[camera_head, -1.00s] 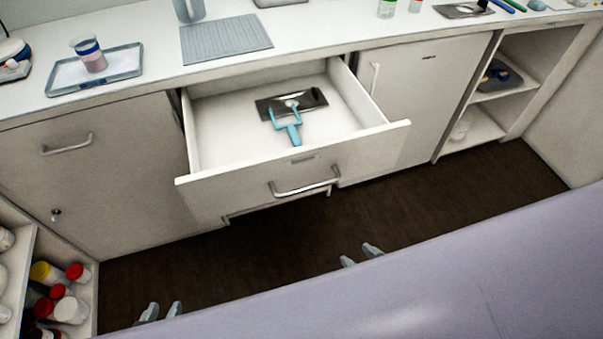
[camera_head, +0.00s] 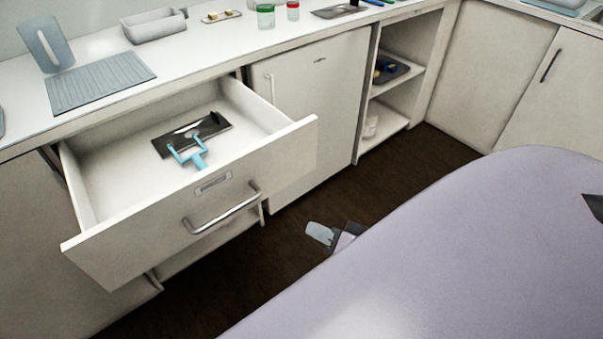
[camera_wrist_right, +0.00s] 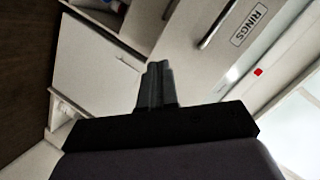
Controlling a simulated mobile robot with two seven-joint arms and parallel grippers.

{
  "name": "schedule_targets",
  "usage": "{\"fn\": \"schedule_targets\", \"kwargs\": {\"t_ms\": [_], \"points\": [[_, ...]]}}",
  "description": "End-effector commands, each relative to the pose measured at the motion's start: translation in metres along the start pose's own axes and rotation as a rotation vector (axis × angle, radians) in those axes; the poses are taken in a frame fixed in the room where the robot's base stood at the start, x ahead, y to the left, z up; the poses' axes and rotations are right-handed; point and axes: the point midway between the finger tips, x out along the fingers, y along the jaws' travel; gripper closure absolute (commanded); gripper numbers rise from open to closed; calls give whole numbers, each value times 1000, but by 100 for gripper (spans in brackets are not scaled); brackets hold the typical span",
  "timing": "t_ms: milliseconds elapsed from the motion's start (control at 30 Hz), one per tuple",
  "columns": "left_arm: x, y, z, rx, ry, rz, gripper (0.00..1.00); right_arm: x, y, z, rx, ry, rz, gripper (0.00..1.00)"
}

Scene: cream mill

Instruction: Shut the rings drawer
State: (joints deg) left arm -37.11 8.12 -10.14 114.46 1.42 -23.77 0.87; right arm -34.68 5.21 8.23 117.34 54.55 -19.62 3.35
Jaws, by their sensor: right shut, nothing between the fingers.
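The rings drawer (camera_head: 140,227) stands pulled well out under the counter in the head view, with a bar handle (camera_head: 222,212) and a label plate on its front. Inside lie a dark flat tray (camera_head: 176,138) and a light-blue forked tool (camera_head: 189,154). The right wrist view shows the label reading RINGS (camera_wrist_right: 249,24) on the drawer front. My right gripper (camera_head: 320,234) is low in front of the cabinets, to the right of the drawer and apart from it. Its fingers (camera_wrist_right: 157,84) are together and empty. My left gripper is not in view.
The counter (camera_head: 190,60) holds a ribbed grey mat (camera_head: 100,80), a grey bin (camera_head: 155,25) and small jars. A closed white door (camera_head: 310,110) and open shelves (camera_head: 395,85) stand to the right of the drawer. Dark floor (camera_head: 285,250) lies clear in front.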

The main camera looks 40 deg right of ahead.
Motion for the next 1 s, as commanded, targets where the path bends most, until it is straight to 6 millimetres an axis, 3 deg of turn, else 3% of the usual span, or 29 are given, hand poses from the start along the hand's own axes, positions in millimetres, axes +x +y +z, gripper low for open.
{"fn": "schedule_targets", "kwargs": {"t_ms": [33, 400, 667, 1000], "points": [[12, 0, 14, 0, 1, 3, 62, 5, 11, -4, 81, 34, -24, 100], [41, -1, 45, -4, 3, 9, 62, -3, 30, -65, 588, 220, -242, 100], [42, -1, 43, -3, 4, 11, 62, -6, 28, -81, 677, 248, -295, 100], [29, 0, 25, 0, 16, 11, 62, 37, 17, -97, 674, 246, -294, 100]]}}
